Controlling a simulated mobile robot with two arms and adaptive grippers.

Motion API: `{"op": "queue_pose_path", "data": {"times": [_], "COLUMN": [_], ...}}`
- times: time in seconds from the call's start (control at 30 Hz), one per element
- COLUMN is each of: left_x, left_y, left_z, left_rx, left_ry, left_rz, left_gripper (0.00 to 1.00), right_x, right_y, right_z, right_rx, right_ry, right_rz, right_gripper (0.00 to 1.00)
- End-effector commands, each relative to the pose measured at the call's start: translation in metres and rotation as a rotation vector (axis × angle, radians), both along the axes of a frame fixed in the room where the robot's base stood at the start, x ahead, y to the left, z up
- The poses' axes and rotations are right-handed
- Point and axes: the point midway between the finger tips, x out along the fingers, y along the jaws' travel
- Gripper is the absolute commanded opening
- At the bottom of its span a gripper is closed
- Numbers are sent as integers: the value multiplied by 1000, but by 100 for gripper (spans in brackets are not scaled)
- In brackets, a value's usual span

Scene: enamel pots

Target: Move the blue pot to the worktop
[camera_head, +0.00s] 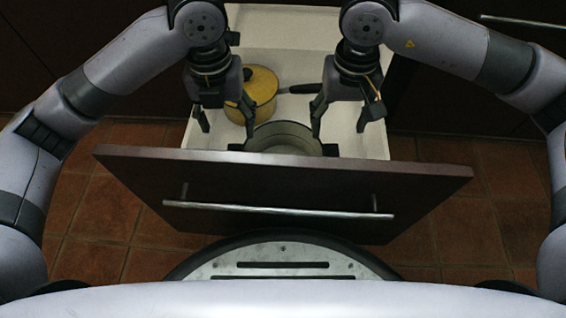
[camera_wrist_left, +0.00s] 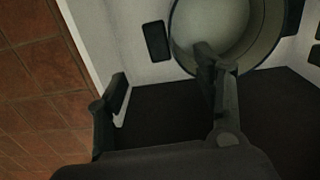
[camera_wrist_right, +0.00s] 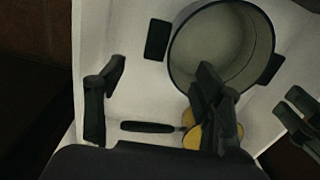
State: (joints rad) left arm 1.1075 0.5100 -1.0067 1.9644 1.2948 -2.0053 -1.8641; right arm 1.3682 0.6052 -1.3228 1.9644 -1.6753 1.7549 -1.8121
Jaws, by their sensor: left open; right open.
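A round open pot (camera_head: 284,131) with a dark grey-blue outside and pale inside stands in the open drawer, just behind its front panel. It shows no lid; in this light I cannot tell a clear blue. My left gripper (camera_head: 225,118) is open above the pot's left side; in the left wrist view the pot (camera_wrist_left: 225,30) has a dark side handle (camera_wrist_left: 156,42) ahead of and between the fingers. My right gripper (camera_head: 343,116) is open above the right side; in the right wrist view another handle (camera_wrist_right: 157,40) lies ahead of and between its fingers. Neither gripper holds anything.
A yellow lidded pot (camera_head: 262,85) with a dark handle stands deeper in the white drawer (camera_head: 345,140), close behind the open pot. The brown drawer front (camera_head: 310,178) with its metal bar (camera_head: 278,210) stands between my base and the pots. Tiled floor (camera_head: 100,215) surrounds it.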

Motion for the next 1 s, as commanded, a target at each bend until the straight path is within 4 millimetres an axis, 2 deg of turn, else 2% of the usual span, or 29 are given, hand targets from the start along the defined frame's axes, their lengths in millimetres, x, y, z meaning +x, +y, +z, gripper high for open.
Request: {"op": "queue_pose_path", "data": {"times": [0.1, 0.5, 0.7, 1.0], "left_x": [-1, -1, 0, 0], "left_y": [0, 0, 0, 0], "left_z": [-26, -99, -118, -123], "left_rx": [-1, 2, 1, 1], "left_ry": [6, 2, 0, -1], "left_rz": [0, 1, 1, 0], "left_gripper": [62, 62, 62, 62], "right_x": [-1, -1, -1, 0], "right_y": [0, 0, 0, 0], "right_z": [-26, -100, -118, -123], "right_rx": [0, 0, 0, 0], "right_ry": [5, 4, 2, 0], "right_rz": [0, -1, 0, 0], "right_gripper": [62, 62, 62, 62]}}
